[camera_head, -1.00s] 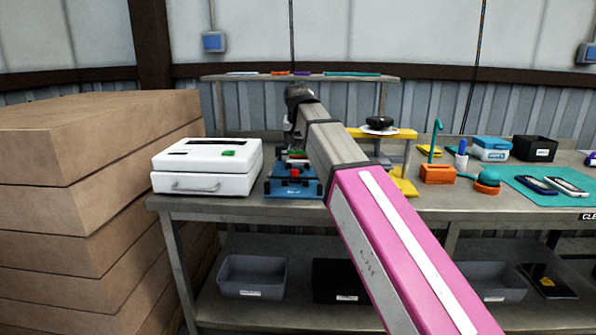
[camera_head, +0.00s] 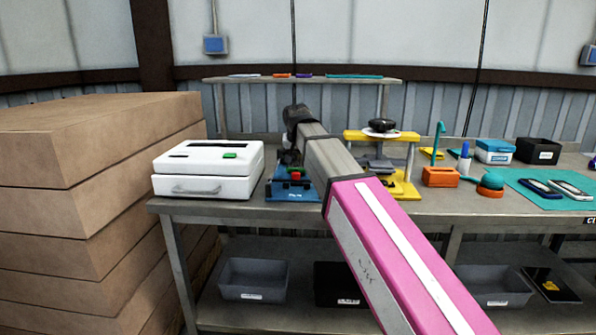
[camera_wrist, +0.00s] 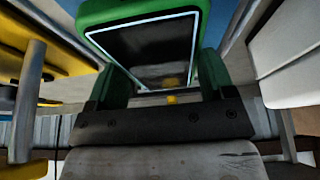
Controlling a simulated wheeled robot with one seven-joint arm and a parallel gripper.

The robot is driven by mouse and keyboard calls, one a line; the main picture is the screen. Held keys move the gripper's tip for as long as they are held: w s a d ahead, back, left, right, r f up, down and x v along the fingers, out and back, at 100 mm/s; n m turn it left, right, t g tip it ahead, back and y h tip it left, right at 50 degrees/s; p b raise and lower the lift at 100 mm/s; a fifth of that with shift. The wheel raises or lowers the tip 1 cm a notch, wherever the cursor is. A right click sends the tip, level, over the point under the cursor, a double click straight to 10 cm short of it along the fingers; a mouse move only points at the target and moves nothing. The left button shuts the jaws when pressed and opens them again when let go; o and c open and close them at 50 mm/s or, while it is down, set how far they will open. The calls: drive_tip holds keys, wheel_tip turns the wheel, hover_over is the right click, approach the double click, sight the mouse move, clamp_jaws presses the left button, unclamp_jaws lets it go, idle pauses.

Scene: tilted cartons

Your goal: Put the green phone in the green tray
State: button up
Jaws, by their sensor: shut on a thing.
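The green phone (camera_wrist: 143,15) fills the top middle of the wrist view, its dark screen facing the camera. My gripper (camera_wrist: 163,80) is shut on it, with one finger at each side of the phone. In the head view my arm hides the gripper and phone, near the blue fixture (camera_head: 283,190) on the bench. I cannot make out a green tray in either view.
A white box (camera_head: 208,170) stands left of the fixture, and a yellow stand (camera_head: 410,137) stands to its right. Further right are an orange block (camera_head: 440,177) and a teal mat (camera_head: 530,199) holding phones. Stacked cartons (camera_head: 90,190) fill the left.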

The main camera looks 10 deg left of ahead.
sight(297, 162)
drive_tip(key=shift+f, duration=2.05)
drive_tip(key=shift+f, duration=0.1)
drive_tip(key=o, duration=1.1)
drive_tip(key=v, duration=1)
drive_tip(key=shift+w+a+r, duration=0.15)
drive_tip(key=shift+a+r, duration=0.1)
drive_tip(key=shift+r, duration=0.1)
drive_tip(key=shift+w+a+r+g, duration=0.1)
drive_tip(key=shift+w+g, duration=0.35)
drive_tip(key=shift+w, duration=0.1)
drive_tip(key=shift+w+r+g, duration=0.15)
drive_tip(key=shift+w+g, duration=0.3)
drive_tip(key=shift+w, duration=0.1)
drive_tip(key=shift+w+g, duration=0.5)
drive_tip(key=shift+g, duration=0.2)
drive_tip(key=shift+w+d+f, duration=0.1)
drive_tip(key=shift+w+f, duration=0.05)
drive_tip(key=shift+f, duration=1.65)
drive_tip(key=shift+w+d+f, duration=0.1)
drive_tip(key=shift+w+f, duration=0.1)
drive_tip(key=shift+f, duration=1.55)
drive_tip(key=shift+w+d+f, duration=0.1)
drive_tip(key=shift+w+f, duration=0.05)
drive_tip(key=shift+f, duration=1.65)
